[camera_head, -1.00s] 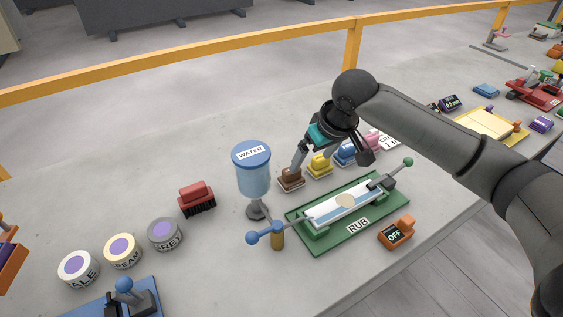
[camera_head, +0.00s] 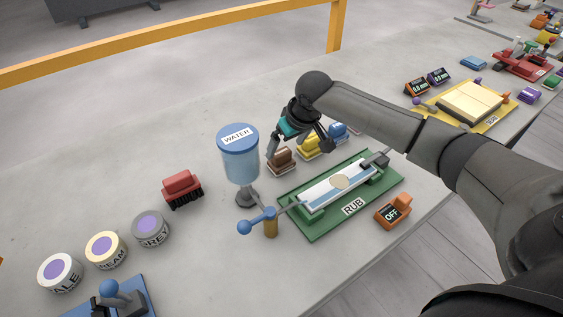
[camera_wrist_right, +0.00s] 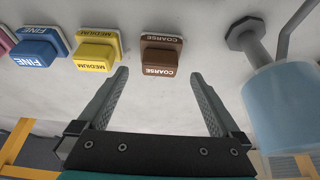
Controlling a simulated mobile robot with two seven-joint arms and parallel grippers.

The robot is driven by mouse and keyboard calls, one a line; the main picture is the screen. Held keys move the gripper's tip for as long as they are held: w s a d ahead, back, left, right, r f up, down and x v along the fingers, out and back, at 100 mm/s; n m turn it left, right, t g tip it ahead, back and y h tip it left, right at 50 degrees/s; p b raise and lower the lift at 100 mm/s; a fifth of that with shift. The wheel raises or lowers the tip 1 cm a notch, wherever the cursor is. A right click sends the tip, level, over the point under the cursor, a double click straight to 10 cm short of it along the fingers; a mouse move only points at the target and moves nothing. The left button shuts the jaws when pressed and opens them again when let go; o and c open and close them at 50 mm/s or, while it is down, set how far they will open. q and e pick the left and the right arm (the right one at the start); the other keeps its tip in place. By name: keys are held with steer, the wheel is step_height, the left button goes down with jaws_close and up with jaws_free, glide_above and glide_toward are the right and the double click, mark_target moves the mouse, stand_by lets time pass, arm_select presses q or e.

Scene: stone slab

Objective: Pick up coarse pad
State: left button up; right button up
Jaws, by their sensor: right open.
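The coarse pad (camera_wrist_right: 160,55) is a brown block labelled COARSE on the slab. In the right wrist view it lies ahead of and between the open fingers of my right gripper (camera_wrist_right: 159,82), with nothing between them. In the head view the coarse pad (camera_head: 281,161) stands just right of the water container, and my right gripper (camera_head: 298,148) is above and beside it. The fingers do not appear to touch the pad. My left gripper is not in view.
The blue-lidded water container (camera_head: 240,160) stands close to the left of the pad. The yellow medium pad (camera_head: 309,147) and blue fine pad (camera_head: 339,131) are on its right. The green RUB fixture (camera_head: 322,222) lies in front. A red brush (camera_head: 181,187) is farther left.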

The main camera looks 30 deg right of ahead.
mark_target(282, 152)
steer(key=b+x, duration=0.1)
steer(key=x, duration=0.4)
steer(key=shift+w, duration=0.2)
steer(key=shift+c, duration=0.4)
steer(key=shift+c, duration=0.7)
steer(key=shift+r, duration=0.1)
steer(key=c, duration=1.3)
step_height(282, 152, up, 20)
steer(key=p, duration=0.3)
